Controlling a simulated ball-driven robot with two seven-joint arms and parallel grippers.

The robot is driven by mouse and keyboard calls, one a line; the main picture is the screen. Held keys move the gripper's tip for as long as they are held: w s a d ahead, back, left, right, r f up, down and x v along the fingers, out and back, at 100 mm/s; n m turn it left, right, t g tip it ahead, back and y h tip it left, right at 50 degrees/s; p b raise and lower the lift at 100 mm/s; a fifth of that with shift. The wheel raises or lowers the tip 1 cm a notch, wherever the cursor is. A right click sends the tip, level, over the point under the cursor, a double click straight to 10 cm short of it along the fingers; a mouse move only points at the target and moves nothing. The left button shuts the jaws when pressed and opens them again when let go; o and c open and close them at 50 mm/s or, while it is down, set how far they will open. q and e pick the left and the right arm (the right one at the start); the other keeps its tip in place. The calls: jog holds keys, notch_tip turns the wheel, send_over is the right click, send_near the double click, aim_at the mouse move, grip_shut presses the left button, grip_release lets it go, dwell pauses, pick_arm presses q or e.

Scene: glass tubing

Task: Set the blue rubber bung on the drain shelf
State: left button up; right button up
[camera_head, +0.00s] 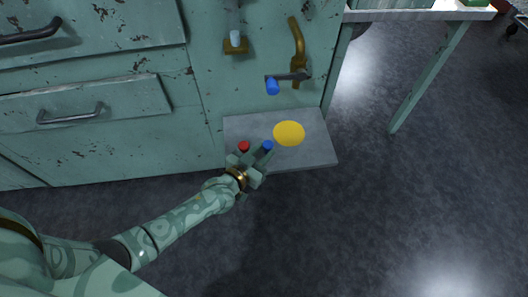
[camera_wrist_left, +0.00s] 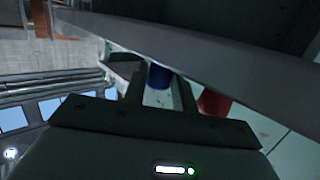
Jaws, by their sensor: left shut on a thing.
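The drain shelf (camera_head: 315,152) is a flat grey slab at the foot of the green cabinet front, with a round yellow disc (camera_head: 289,133) on it. My left gripper (camera_head: 257,155) is at the shelf's left part, left of and nearer than the disc. It is shut on the blue rubber bung (camera_head: 267,146), which also shows between the fingers in the left wrist view (camera_wrist_left: 158,75). I cannot tell whether the bung touches the shelf. A red bung (camera_head: 244,146) stands just left of it, outside the fingers, and shows in the wrist view (camera_wrist_left: 213,103). My right gripper is out of view.
Above the shelf, a brass tap (camera_head: 298,45) and a grey lever with a blue end (camera_head: 272,86) stick out. A glass tube in a brass holder (camera_head: 236,46) is on their left. Drawers with handles (camera_head: 70,113) are further left. The floor right of the shelf is clear.

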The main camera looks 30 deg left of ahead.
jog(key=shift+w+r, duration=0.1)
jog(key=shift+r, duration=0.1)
pick_arm(q)
jog(key=shift+f, duration=0.15)
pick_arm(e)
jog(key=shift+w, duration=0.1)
pick_arm(q)
jog(key=o, duration=0.7)
jog(key=shift+c, duration=0.2)
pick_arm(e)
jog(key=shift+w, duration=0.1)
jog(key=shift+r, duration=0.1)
